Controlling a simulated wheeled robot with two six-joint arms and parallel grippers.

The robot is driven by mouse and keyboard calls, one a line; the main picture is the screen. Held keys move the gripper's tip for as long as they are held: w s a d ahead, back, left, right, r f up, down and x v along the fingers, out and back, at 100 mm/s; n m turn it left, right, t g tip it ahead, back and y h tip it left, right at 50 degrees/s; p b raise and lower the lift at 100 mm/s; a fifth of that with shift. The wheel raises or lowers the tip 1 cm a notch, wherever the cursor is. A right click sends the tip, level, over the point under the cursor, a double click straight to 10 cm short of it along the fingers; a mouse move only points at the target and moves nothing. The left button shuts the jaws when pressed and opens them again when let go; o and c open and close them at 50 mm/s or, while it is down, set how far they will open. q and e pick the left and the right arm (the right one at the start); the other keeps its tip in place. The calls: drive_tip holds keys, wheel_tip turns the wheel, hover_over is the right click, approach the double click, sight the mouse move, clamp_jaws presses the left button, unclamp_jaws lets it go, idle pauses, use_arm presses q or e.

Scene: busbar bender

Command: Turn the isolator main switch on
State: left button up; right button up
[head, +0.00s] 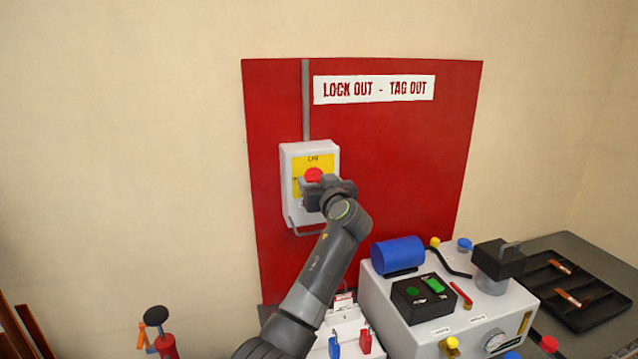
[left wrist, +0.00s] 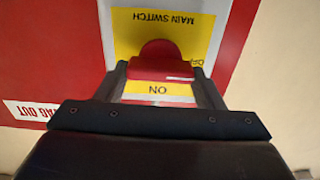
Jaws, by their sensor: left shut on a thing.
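The isolator main switch is a pale grey box (head: 295,160) with a yellow face, mounted on the red lock-out board. Its red rotary knob (head: 314,174) shows just above my left gripper (head: 326,190). In the left wrist view the red knob (left wrist: 162,62) sits between the two fingers of my left gripper (left wrist: 162,80), which is shut on it. The labels MAIN SWITCH, OFF and ON appear upside down there. A white mark on the knob (left wrist: 180,78) lies near its lower right edge. The gripper hides part of the switch face in the head view. My right gripper is not in view.
The red board (head: 400,150) carries a LOCK OUT - TAG OUT sign (head: 374,88). A grey machine (head: 400,325) with a blue cylinder (head: 398,255) and a green-button panel (head: 424,298) stands below right. A black tray (head: 590,315) lies farther right. Wall space left of the board is clear.

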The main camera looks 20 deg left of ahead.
use_arm(q)
drive_tip(key=shift+m, duration=0.3)
drive_tip(key=m+b, duration=0.1)
drive_tip(key=m, duration=0.4)
drive_tip(key=shift+d+m, duration=0.1)
drive_tip(key=shift+m, duration=0.3)
drive_tip(key=shift+w+f+m+p, duration=0.1)
drive_tip(key=shift+m+p, duration=0.85)
drive_tip(key=shift+m, duration=1.85)
drive_tip(key=shift+f+m+p, duration=0.1)
drive_tip(key=shift+m+p, duration=0.85)
drive_tip(key=shift+m, duration=1.85)
drive_tip(key=o, duration=1)
